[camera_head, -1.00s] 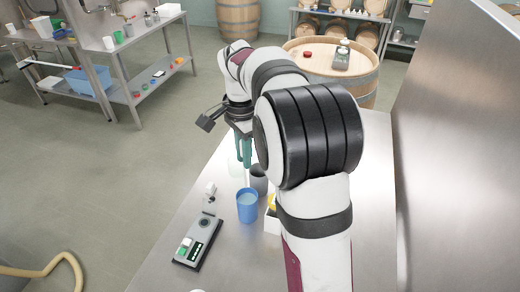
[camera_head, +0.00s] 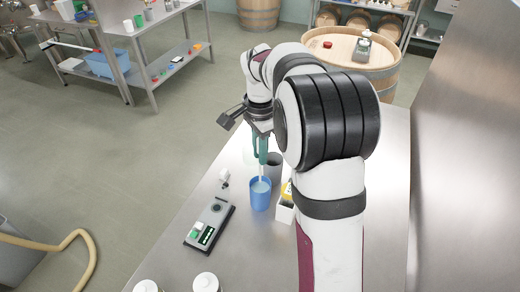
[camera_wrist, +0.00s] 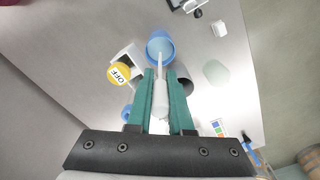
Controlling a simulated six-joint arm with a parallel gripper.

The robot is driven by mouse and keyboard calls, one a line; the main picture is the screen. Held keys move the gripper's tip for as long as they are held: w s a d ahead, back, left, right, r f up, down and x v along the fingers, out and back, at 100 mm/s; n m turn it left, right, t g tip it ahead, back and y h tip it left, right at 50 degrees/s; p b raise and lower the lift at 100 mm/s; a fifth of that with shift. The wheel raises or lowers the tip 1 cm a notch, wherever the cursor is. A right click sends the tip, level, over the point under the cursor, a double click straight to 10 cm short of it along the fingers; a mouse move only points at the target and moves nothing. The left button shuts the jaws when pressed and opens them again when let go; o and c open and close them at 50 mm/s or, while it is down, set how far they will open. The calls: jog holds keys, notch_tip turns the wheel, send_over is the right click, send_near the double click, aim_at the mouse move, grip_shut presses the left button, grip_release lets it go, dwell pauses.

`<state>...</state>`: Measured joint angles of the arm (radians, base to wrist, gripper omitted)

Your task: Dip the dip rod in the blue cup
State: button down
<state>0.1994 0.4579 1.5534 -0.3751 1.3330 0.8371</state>
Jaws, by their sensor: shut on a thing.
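The blue cup (camera_head: 260,196) stands upright on the steel table, with pale liquid inside. It also shows in the wrist view (camera_wrist: 153,42). My gripper (camera_head: 261,157), with green fingers, is directly above and slightly behind the cup. In the wrist view my gripper (camera_wrist: 161,98) is shut on the white dip rod (camera_wrist: 160,95). The rod's thin end (camera_head: 262,173) points down at the cup's mouth. In the wrist view the thin tip overlaps the cup opening; I cannot tell whether it touches the liquid.
A dark grey cup (camera_head: 274,165) stands just behind the blue cup. A white box with yellow (camera_head: 285,207) is close on the right. A grey device (camera_head: 210,225) lies to the left. Two white-capped bottles (camera_head: 206,283) stand at the front.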

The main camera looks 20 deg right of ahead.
aim_at(260, 176)
jog(key=shift+f, duration=4.65)
notch_tip(260, 176, up, 12)
jog(key=shift+r, duration=0.2)
